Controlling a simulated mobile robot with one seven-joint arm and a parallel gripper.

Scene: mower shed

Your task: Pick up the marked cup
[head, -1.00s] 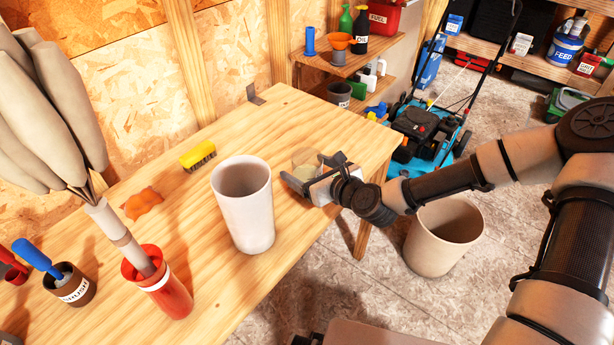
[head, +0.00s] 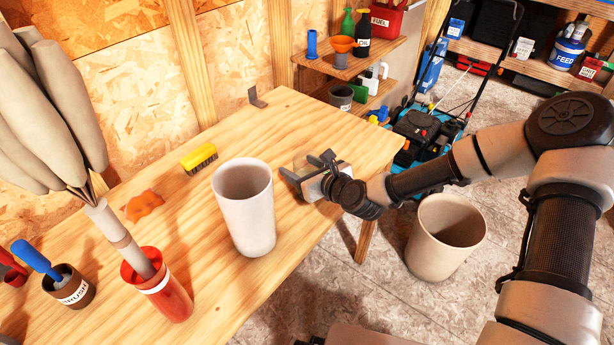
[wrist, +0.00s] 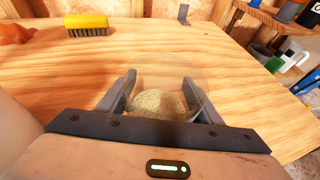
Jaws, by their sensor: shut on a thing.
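A clear, see-through cup (wrist: 165,82) with grainy yellowish stuff in the bottom is between the two fingers of my gripper (wrist: 160,95) in the wrist view. The fingers are shut on its sides. In the head view my gripper (head: 300,180) is at the right part of the wooden table (head: 330,120), and the cup (head: 304,160) shows faintly behind the fingers. I see no mark on the cup. I cannot tell whether its base touches the tabletop.
A large white container (head: 246,210) stands just left of my gripper. A yellow brush (head: 199,158), an orange lump (head: 143,205), a red holder (head: 165,290) and a brown labelled pot (head: 72,288) are further left. A bin (head: 430,250) stands on the floor.

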